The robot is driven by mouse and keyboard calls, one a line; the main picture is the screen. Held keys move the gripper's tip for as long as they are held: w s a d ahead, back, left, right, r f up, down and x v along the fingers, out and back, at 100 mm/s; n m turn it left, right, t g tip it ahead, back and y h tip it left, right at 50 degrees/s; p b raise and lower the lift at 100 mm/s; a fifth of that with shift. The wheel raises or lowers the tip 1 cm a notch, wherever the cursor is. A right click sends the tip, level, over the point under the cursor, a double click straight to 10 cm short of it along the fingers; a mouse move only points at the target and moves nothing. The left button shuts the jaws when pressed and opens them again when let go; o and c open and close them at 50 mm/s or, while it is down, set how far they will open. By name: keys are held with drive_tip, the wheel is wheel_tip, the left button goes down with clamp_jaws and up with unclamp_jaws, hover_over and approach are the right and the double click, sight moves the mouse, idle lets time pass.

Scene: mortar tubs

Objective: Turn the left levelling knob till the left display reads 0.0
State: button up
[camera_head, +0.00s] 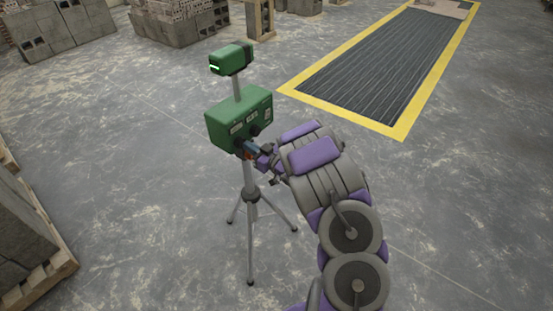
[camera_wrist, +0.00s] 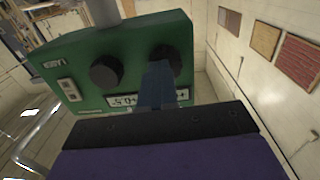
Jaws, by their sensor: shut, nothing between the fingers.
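The green instrument box (camera_head: 222,112) stands on a tripod (camera_head: 250,215) in the head view. Dark round knobs are on its front. In the wrist view the left knob (camera_wrist: 105,70) is clear of my gripper, and the right knob (camera_wrist: 166,56) is partly covered by my fingers. My gripper (camera_head: 250,150) is shut and empty close to the box's front; it also shows in the wrist view (camera_wrist: 158,75). I cannot tell whether it touches a knob. A white strip (camera_wrist: 120,100) with small markings is partly hidden behind the fingers. I cannot read the left display reliably.
A green head unit (camera_head: 228,60) sits on a post above the box. Grey blocks on pallets stand at the left edge (camera_head: 20,235) and the back (camera_head: 175,25). A yellow-bordered dark mat (camera_head: 375,65) lies at the upper right. Much of the floor is clear.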

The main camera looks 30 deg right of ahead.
drive_tip(key=shift+o, duration=0.5)
drive_tip(key=shift+a+r+n+y, duration=0.25)
drive_tip(key=shift+a+n+y, duration=0.05)
drive_tip(key=shift+a, duration=0.3)
drive_tip(key=o, duration=0.4)
drive_tip(key=shift+s+a, duration=0.2)
drive_tip(key=shift+c, duration=0.2)
drive_tip(key=o, duration=0.3)
drive_tip(key=shift+s+a+f, duration=0.15)
drive_tip(key=shift+s+a, duration=0.35)
drive_tip(key=shift+o, duration=0.3)
drive_tip(key=shift+s, duration=0.25)
drive_tip(key=d+b+v, duration=0.1)
drive_tip(key=d+v, duration=0.1)
drive_tip(key=v, duration=1.5)
drive_tip(key=shift+d+f, duration=0.2)
drive_tip(key=shift+f, duration=0.15)
